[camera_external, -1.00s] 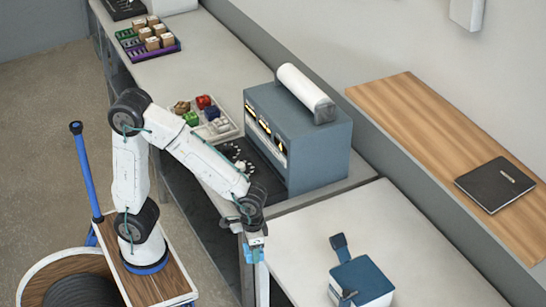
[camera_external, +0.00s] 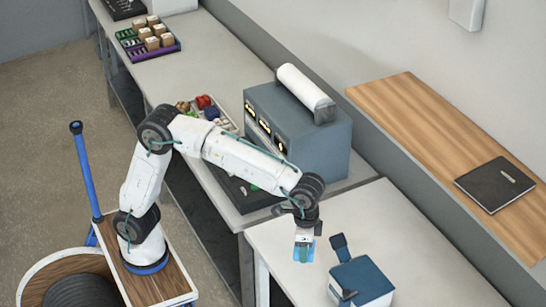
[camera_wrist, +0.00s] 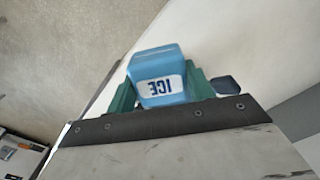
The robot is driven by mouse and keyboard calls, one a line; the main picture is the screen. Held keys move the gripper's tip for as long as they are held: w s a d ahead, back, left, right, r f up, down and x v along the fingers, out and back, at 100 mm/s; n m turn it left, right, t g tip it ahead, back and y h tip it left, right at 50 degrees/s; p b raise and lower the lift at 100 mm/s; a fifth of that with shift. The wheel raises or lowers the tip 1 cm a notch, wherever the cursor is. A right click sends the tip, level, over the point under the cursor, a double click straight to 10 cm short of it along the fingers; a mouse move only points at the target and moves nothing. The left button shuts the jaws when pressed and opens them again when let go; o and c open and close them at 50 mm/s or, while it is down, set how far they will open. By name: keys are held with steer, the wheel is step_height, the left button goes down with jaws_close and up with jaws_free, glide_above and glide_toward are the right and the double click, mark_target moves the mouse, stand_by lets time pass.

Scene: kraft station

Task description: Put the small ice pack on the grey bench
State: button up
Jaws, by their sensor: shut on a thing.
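My gripper (camera_external: 304,248) is shut on the small ice pack (camera_wrist: 158,68), a light blue block with a white label reading ICE. The pack sits between the green fingers in the wrist view, and its blue edges (camera_external: 316,252) show at my gripper in the external view. My gripper points down over the left part of the near pale grey bench (camera_external: 420,255). Whether the pack touches the bench top cannot be told.
A blue and white box (camera_external: 362,277) with a dark blue upright part stands just right of my gripper. A blue-grey machine with a white roll (camera_external: 320,150) stands behind on the farther bench (camera_external: 210,65). The near bench is clear further right.

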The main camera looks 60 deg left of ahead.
steer(key=s+d+m, duration=0.1)
steer(key=d, duration=0.5)
step_height(320, 180, up, 17)
steer(key=w+a+n, duration=0.4)
steer(key=w+a, duration=0.8)
steer(key=a, duration=0.3)
steer(key=w+a+n, duration=0.3)
steer(key=w+a, duration=0.9)
steer(key=a, duration=0.3)
steer(key=w+a+n, duration=0.2)
steer(key=a+n, duration=0.5)
steer(key=a, duration=3)
steer(key=s+a+n, duration=0.3)
steer(key=s+a, duration=0.4)
steer(key=a, duration=0.4)
steer(key=s+a+n, duration=0.2)
steer(key=s+a, duration=0.4)
steer(key=a, duration=0.5)
steer(key=s+a+n, duration=0.3)
steer(key=s+a, duration=0.4)
steer(key=a, duration=0.4)
steer(key=f, duration=3.7)
steer(key=shift+w+f, duration=0.2)
steer(key=shift+f, duration=0.05)
